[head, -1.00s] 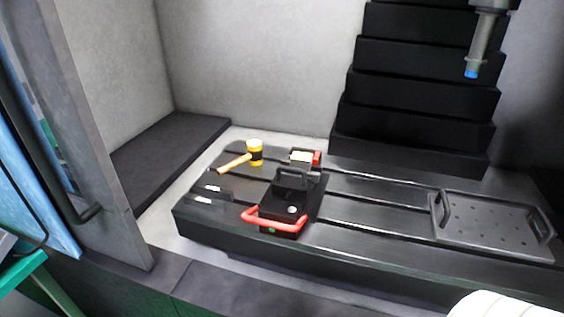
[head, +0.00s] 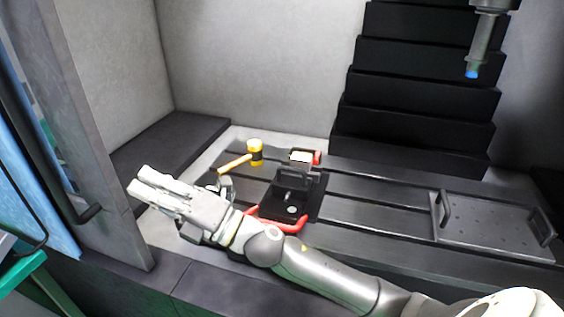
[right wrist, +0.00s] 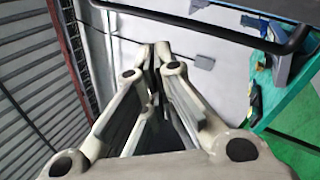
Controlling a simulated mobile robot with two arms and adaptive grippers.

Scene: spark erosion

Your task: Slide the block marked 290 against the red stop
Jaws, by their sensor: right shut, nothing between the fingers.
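A small block with a white face (head: 300,157) lies on the slotted table behind the black fixture, with a red stop (head: 317,158) at its right end. I cannot read any number on it or tell whether it touches the stop. My right gripper (head: 140,183) reaches in from the lower right and hangs over the left front of the table, fingers pointing left toward the opening. It is shut and empty; its closed fingers also show in the right wrist view (right wrist: 156,50). My arm hides the labelled blocks at the table's left front. My left gripper is not in view.
A black fixture (head: 283,205) with a red handle (head: 292,226) stands mid-table, partly behind my arm. A yellow mallet (head: 255,152) lies behind it. A perforated plate with handles (head: 490,225) lies right. A blue-tipped tool head (head: 472,72) hangs above. The door frame (head: 88,150) stands left.

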